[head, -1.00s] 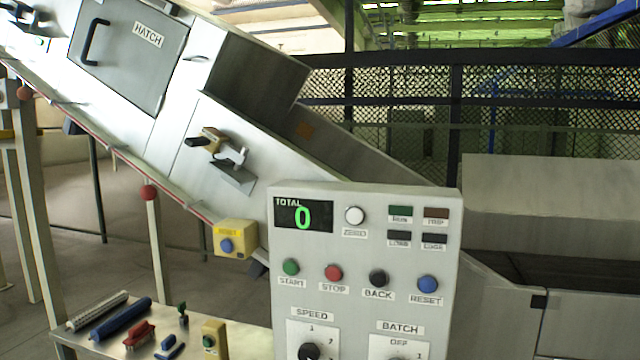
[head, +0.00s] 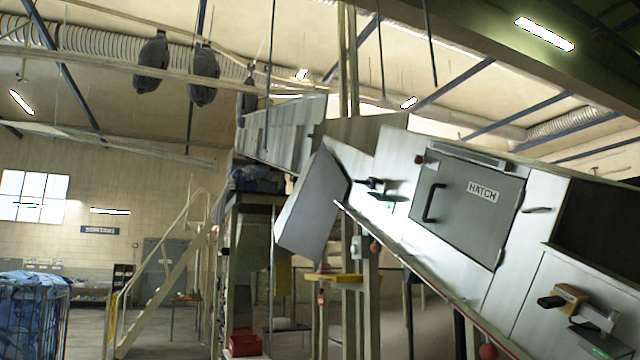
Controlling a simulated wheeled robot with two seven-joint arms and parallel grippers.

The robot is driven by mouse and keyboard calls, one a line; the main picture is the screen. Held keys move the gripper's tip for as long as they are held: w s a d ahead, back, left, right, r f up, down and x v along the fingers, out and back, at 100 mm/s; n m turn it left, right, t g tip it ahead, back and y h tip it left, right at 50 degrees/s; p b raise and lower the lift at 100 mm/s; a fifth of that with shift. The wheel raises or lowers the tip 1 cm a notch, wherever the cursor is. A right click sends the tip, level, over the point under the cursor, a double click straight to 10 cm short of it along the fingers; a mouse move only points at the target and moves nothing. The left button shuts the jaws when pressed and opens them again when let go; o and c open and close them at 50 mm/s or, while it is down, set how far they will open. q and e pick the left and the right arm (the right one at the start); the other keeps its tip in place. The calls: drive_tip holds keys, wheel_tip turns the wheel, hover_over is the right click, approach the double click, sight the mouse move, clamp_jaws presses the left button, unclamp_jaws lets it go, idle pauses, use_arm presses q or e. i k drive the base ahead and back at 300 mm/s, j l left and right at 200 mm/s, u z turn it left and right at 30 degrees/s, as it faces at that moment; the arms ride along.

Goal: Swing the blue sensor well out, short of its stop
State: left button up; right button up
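Two small bracketed devices sit on the side of the sloping metal machine (head: 400,235). The lower one (head: 572,300), at the right edge, has a tan block with a black end and a pale metal arm on a bracket. The upper one (head: 375,185), left of the hatch, is small and dark and sticks out to the left. I cannot make out blue on either, so I cannot tell which is the blue sensor. No stop can be made out at this size. Neither of my grippers is in view.
The grey hatch (head: 470,205) with a black handle is closed. A red ball (head: 487,352) sits below the machine's lower edge. A yellow-railed stair (head: 165,280) and a cage of blue bags (head: 35,290) stand at left. Dark bags (head: 152,62) hang overhead.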

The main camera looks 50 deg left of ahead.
sight(371, 183)
drive_tip(key=u, duration=1.35)
drive_tip(key=i+j+z, duration=0.1)
drive_tip(key=i+j, duration=0.25)
drive_tip(key=i+j+z, duration=0.15)
drive_tip(key=i+j, duration=0.25)
drive_tip(key=i+j+z, duration=0.1)
drive_tip(key=i+j, duration=0.3)
drive_tip(key=i+j+z, duration=0.1)
drive_tip(key=i+j, duration=0.3)
drive_tip(key=i+j+z, duration=0.15)
drive_tip(key=i+j, duration=0.2)
drive_tip(key=j, duration=0.2)
drive_tip(key=i+j+z, duration=0.1)
drive_tip(key=i+j, duration=0.2)
drive_tip(key=j, duration=0.25)
drive_tip(key=i+l, duration=0.25)
